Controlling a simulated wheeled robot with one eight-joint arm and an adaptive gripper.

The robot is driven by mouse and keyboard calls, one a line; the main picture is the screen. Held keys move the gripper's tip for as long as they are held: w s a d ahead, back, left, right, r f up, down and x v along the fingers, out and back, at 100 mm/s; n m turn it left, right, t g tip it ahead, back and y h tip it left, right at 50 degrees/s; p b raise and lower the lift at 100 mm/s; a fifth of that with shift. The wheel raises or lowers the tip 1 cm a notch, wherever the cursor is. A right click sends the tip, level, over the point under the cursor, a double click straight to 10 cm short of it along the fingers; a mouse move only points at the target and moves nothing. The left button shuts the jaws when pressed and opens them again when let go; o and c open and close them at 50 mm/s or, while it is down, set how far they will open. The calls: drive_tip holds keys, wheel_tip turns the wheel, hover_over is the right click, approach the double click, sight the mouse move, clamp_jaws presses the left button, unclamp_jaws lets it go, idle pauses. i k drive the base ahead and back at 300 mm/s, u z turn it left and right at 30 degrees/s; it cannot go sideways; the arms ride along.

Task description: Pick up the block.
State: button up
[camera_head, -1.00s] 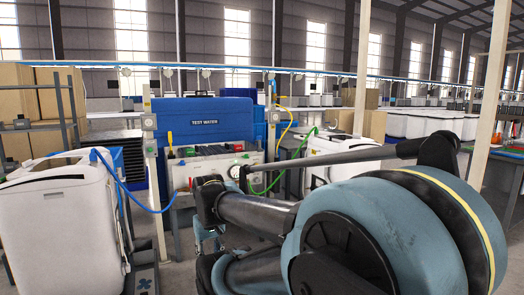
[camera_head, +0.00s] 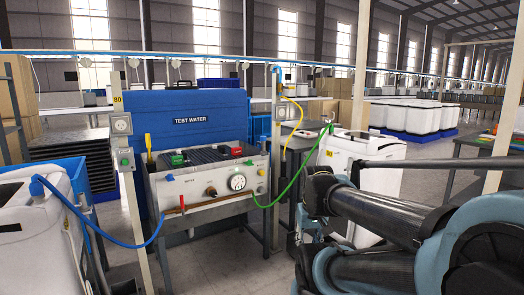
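Small coloured pieces sit on top of the white test bench (camera_head: 165,195): a green one (camera_head: 178,160) at the left and a red one (camera_head: 236,151) at the right. I cannot tell which of them, if any, is the block. My arm fills the lower right of the view. My gripper (camera_head: 335,238) seems to hang below the dark arm link, right of the bench and apart from it. It is small and mostly hidden, so its fingers cannot be made out.
A blue TEST WATER tank (camera_head: 200,135) stands behind the bench. A blue hose (camera_head: 125,243) runs to a white appliance (camera_head: 35,230) at the left; a green hose (camera_head: 290,185) runs to another (camera_head: 345,150) at the right. Posts flank the bench. Floor before it is clear.

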sight(235, 151)
drive_tip(key=u, duration=0.1)
drive_tip(key=i, duration=1.2)
drive_tip(key=u, duration=0.85)
drive_tip(key=i, duration=0.7)
drive_tip(key=u, duration=0.45)
